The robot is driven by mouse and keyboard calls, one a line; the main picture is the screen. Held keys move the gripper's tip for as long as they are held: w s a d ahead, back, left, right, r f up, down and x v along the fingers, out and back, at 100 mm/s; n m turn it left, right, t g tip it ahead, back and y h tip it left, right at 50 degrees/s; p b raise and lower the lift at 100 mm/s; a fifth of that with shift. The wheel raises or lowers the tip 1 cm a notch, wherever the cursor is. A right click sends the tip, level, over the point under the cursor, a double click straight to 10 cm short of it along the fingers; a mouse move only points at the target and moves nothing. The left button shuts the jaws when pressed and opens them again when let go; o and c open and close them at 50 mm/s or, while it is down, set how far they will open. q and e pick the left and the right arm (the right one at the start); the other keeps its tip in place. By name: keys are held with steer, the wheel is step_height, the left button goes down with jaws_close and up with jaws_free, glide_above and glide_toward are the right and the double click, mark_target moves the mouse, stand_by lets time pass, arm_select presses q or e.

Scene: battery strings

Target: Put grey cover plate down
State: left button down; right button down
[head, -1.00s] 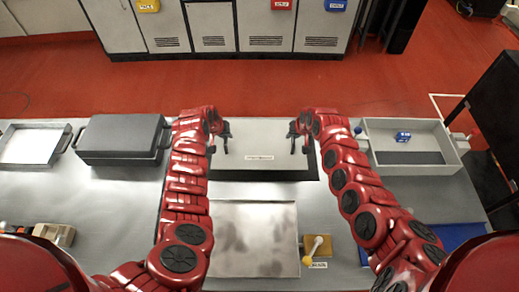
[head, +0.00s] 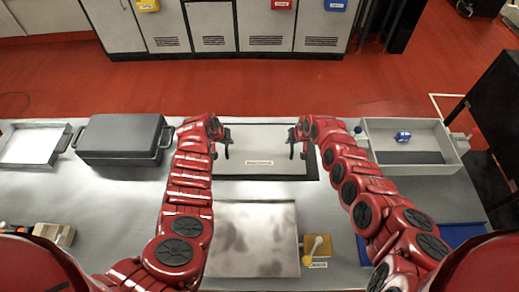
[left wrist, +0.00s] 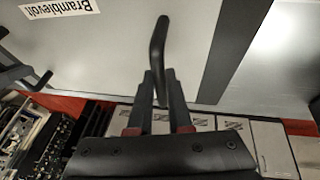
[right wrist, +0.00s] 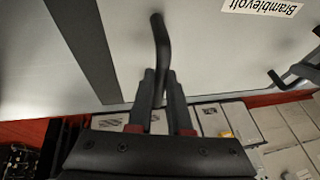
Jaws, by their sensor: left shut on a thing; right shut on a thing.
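The grey cover plate (head: 260,143) is a flat light-grey panel with a white "Bramblevolt" label and a dark border along its near side. It lies level between my two grippers at the back middle of the table. My left gripper (head: 223,140) is shut on a dark bar handle (left wrist: 159,45) at the plate's left side. My right gripper (head: 298,140) is shut on the matching handle (right wrist: 160,40) at its right side. What lies under the plate is hidden, and I cannot tell whether it touches anything below.
A bare metal sheet (head: 252,237) lies nearer me, with a wooden block and yellow-ended tool (head: 313,247) beside it. A dark lidded case (head: 120,138) and a pale tray (head: 30,147) stand left. A grey bin (head: 405,158) holding a small blue item (head: 403,137) stands right.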

arm_select(q)
steer(key=c, duration=1.3)
jaws_free()
steer(key=shift+w+d, duration=0.1)
steer(key=shift+d, duration=0.1)
arm_select(e)
steer(key=c, duration=1.3)
jaws_free()
steer(key=shift+w+a, duration=0.1)
steer(key=shift+a, duration=0.05)
arm_select(q)
steer(key=o, duration=0.5)
steer(key=shift+r, duration=0.1)
steer(key=shift+c, duration=0.2)
arm_select(e)
steer(key=o, duration=0.5)
steer(key=shift+c, duration=0.2)
arm_select(q)
steer(key=shift+s+a, duration=0.1)
steer(key=shift+s, duration=0.1)
arm_select(e)
steer(key=shift+s, duration=0.2)
arm_select(q)
steer(key=shift+w, duration=0.1)
steer(key=shift+a, duration=0.15)
